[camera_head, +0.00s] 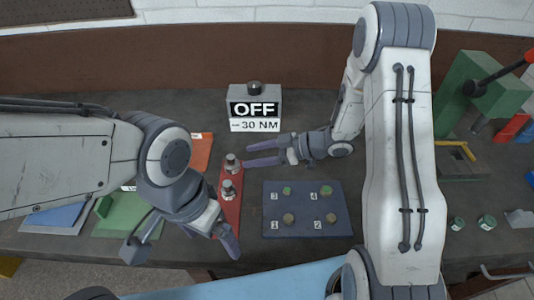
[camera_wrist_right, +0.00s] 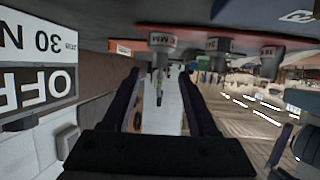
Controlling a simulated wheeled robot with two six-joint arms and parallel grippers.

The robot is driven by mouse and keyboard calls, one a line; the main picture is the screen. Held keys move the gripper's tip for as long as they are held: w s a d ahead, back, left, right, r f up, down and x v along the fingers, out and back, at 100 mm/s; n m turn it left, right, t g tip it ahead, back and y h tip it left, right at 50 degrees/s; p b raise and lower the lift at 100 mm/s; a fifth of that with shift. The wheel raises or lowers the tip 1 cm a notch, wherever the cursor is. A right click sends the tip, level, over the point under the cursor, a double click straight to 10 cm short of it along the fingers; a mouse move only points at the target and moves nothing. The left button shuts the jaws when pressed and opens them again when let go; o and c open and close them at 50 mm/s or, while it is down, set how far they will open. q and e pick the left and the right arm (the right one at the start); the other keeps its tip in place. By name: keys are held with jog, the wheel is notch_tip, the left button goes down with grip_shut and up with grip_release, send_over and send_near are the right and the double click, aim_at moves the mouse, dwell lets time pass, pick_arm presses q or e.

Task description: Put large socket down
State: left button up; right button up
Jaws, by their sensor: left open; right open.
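A metal socket (camera_head: 232,164) stands upright at the far end of the red tray (camera_head: 231,212). A second socket (camera_head: 228,190) stands on the tray nearer to me. The upside-down right wrist view shows three sockets in a row; the nearest-looking socket (camera_wrist_right: 161,42) lies between the finger lines. I cannot tell which is the large one. My right gripper (camera_head: 248,154) is open and empty, its fingers pointing left at the far socket, just right of it. My left gripper (camera_head: 225,243) is open over the tray's near end and hides part of it.
A blue mat (camera_head: 305,225) with numbered spots holds several small pieces, right of the tray. A sign box (camera_head: 255,108) reading OFF and 30 NM stands behind. Orange (camera_head: 201,148) and green (camera_head: 125,213) mats lie left. A green vise-like block (camera_head: 468,85) stands far right.

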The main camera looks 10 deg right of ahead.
jog(key=v, duration=0.4)
jog(key=shift+w, duration=0.1)
jog(key=w+a+r+m+t+h, duration=0.2)
jog(key=w+r+t+h, duration=0.1)
jog(key=w+h, duration=0.3)
jog(key=s+r+m+h, duration=0.2)
jog(key=s+r+h, duration=0.1)
jog(key=s+h, duration=0.15)
jog(key=s+a+r+m+g+h, duration=0.1)
jog(key=s+g, duration=0.6)
jog(key=s, duration=1.9)
jog(key=shift+s+a+r+m, duration=0.25)
jog(key=shift+a+r+m, duration=0.25)
jog(key=shift+a+m, duration=0.55)
jog(key=shift+a, duration=0.1)
